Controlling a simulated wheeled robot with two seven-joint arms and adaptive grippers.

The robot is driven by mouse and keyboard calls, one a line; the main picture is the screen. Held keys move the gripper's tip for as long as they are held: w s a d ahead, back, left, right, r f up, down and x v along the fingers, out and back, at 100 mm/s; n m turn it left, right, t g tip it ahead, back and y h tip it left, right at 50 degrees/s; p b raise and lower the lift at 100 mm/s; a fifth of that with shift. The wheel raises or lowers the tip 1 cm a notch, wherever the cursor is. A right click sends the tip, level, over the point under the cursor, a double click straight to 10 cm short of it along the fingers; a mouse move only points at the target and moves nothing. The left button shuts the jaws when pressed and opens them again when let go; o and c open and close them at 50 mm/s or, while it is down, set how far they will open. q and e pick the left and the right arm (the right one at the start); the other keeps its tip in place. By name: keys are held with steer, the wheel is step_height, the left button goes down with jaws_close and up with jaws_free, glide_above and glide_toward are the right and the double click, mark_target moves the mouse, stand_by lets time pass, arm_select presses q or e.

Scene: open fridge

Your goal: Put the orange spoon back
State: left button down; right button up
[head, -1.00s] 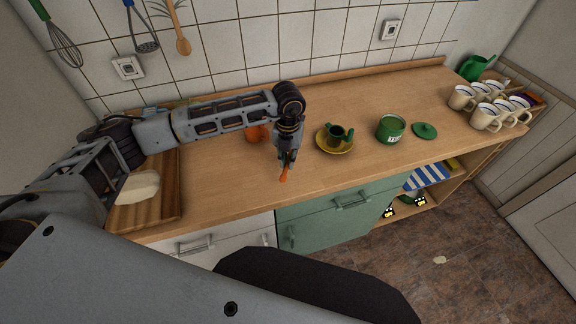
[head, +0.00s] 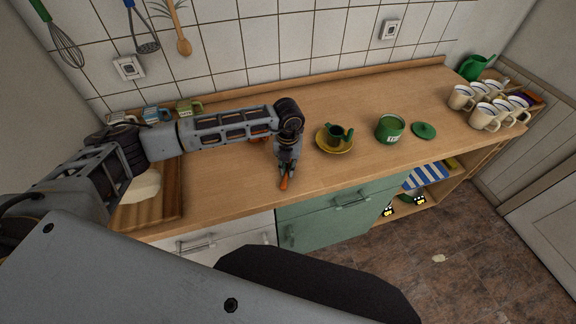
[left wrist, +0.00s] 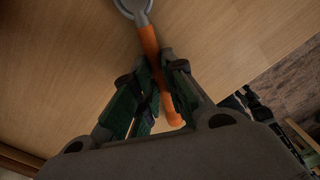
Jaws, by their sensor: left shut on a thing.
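The orange spoon has an orange handle (left wrist: 148,42) and a grey head (left wrist: 134,6), cut off by the top edge of the left wrist view. In the head view only its orange end (head: 284,183) shows below my left gripper (head: 287,171). The left gripper is shut on the handle, with a finger on each side of it in the left wrist view (left wrist: 160,78). It is over the front part of the wooden counter (head: 235,190). I cannot tell the exact gap to the counter. My right gripper is not in view.
A whisk (head: 66,48), a grey utensil (head: 146,42) and a wooden spoon (head: 183,42) hang on the tiled wall. A green cup on a yellow saucer (head: 334,150), a green pot (head: 390,130) and several mugs (head: 484,117) stand to the right. A cutting board (head: 172,195) lies left.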

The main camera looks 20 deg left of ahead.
arm_select(q)
steer(key=shift+f, duration=0.15)
steer(key=c, duration=1.5)
jaws_free()
steer(key=shift+s+d+r+b, duration=0.1)
steer(key=shift+r+b, duration=0.7)
steer(key=shift+r, duration=2.65)
steer(key=shift+s+r+b, duration=0.1)
steer(key=shift+r+b, duration=0.65)
steer(key=shift+r, duration=2.7)
